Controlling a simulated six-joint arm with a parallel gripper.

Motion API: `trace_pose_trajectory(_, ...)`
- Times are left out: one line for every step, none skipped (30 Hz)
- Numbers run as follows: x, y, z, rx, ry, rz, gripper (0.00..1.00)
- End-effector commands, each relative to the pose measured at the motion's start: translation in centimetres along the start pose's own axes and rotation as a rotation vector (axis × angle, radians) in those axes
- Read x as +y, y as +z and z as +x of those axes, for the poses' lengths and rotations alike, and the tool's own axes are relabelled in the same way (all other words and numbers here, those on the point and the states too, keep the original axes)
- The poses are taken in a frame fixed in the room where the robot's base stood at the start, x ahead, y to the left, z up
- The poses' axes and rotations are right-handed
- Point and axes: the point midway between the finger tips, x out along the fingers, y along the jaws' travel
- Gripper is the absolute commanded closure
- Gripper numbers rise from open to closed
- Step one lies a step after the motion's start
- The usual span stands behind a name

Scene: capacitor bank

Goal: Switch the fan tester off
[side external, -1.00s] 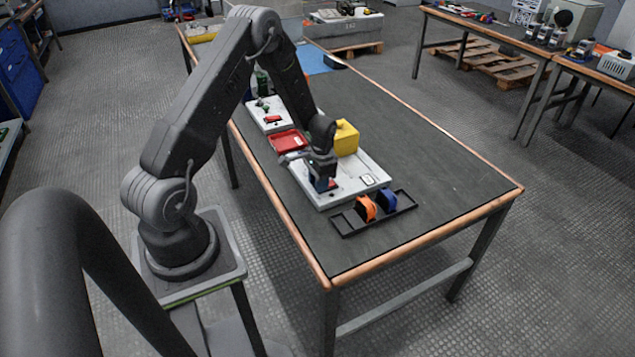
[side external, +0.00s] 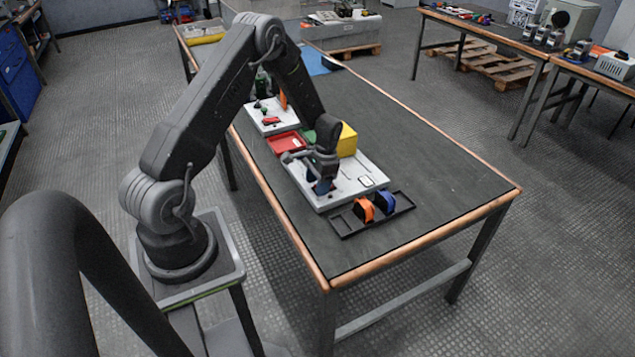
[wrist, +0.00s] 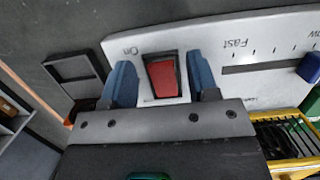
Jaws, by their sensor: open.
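The fan tester is a white panel (side external: 345,187) on the dark bench; its top also shows in the wrist view (wrist: 222,42). A red rocker switch (wrist: 163,78) in a dark frame sits on it, beside an "On" label. A slider knob (wrist: 311,68), blue, is to the right, past a "Fast" label. The yellow box (side external: 347,138) at the panel's back shows a dark grille in the wrist view (wrist: 285,135). My gripper (wrist: 160,62) is open, with one blue finger on each side of the red switch. It also shows low over the panel (side external: 321,184). Contact cannot be told.
A black tray (side external: 345,232) holding an orange and a blue part stands in front of the panel. A red tray (side external: 284,143) and another white panel (side external: 275,123) lie farther back. The right side of the bench is clear.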

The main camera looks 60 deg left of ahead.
Motion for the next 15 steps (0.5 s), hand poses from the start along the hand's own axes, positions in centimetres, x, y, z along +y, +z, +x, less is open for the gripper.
trace_pose_trajectory(0.0, 0.0, 0.0, 0.0, 0.0, 0.0, 0.46)
trace_pose_trajectory(0.0, 0.0, -0.1, 0.0, 0.0, 0.0, 0.46)
trace_pose_trajectory(0.0, 0.0, -0.2, 0.001, 0.0, 0.0, 0.46)
trace_pose_trajectory(0.0, 0.0, -0.4, 0.001, -0.001, 0.0, 0.46)
trace_pose_trajectory(0.0, 0.0, -0.6, 0.002, -0.001, 0.0, 0.46)
trace_pose_trajectory(-0.1, -0.1, -1.1, 0.003, -0.002, 0.0, 0.46)
trace_pose_trajectory(-0.1, -0.1, -1.5, 0.004, -0.002, 0.0, 0.46)
trace_pose_trajectory(-0.1, -0.1, -2.0, 0.003, -0.002, 0.0, 0.46)
trace_pose_trajectory(-0.1, -0.1, -2.8, 0.005, -0.003, 0.0, 0.46)
trace_pose_trajectory(-0.1, -0.1, -3.4, 0.005, -0.003, 0.001, 0.46)
trace_pose_trajectory(-0.1, -0.1, -4.0, 0.005, -0.003, 0.001, 0.46)
trace_pose_trajectory(-0.1, -0.1, -5.0, 0.005, -0.004, 0.001, 0.46)
trace_pose_trajectory(-0.1, -0.1, -5.7, 0.006, -0.003, 0.001, 0.46)
trace_pose_trajectory(-0.1, -0.1, -6.4, 0.006, -0.003, 0.0, 0.46)
trace_pose_trajectory(-0.1, -0.1, -7.3, 0.005, -0.003, 0.0, 0.46)
